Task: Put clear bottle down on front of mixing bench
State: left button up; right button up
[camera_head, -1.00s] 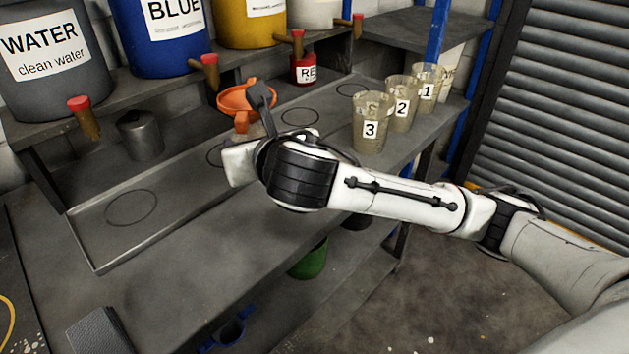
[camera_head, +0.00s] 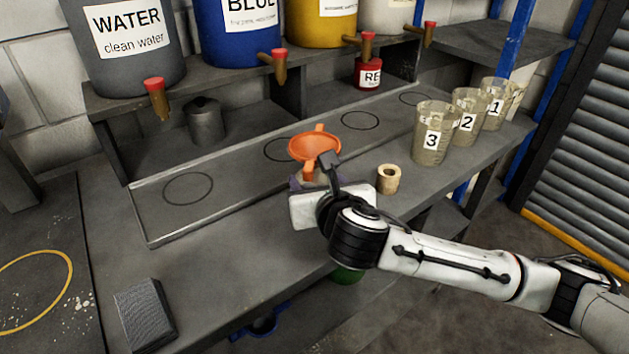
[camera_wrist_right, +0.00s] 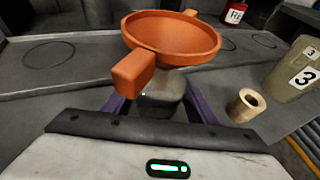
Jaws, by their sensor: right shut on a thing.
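My right gripper (camera_head: 313,182) is shut on the clear bottle (camera_wrist_right: 160,97), with its purple fingers on both sides of it in the wrist view. An orange funnel (camera_head: 314,147) sits in the bottle's mouth; it also shows in the wrist view (camera_wrist_right: 170,38). The bottle is over the front strip of the mixing bench (camera_head: 235,250), in front of the shallow tray (camera_head: 240,195). The gripper hides most of the bottle in the head view. I cannot tell whether its base touches the bench. My left gripper is not in view.
A wooden ring (camera_head: 389,179) stands just right of the gripper. Cups 3 (camera_head: 432,135), 2 (camera_head: 467,112) and 1 (camera_head: 496,102) stand further right. A dark grey block (camera_head: 145,313) lies at the front left. The bench between block and gripper is clear.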

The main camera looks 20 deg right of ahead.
jog(key=o, duration=1.3)
jog(key=shift+f, duration=0.1)
jog(key=shift+o, duration=0.2)
jog(key=shift+s+r, duration=0.25)
jog(key=shift+s, duration=0.05)
jog(key=v, duration=1.1)
jog(key=shift+s+p, duration=0.2)
jog(key=shift+p, duration=0.1)
jog(key=shift+r, duration=0.1)
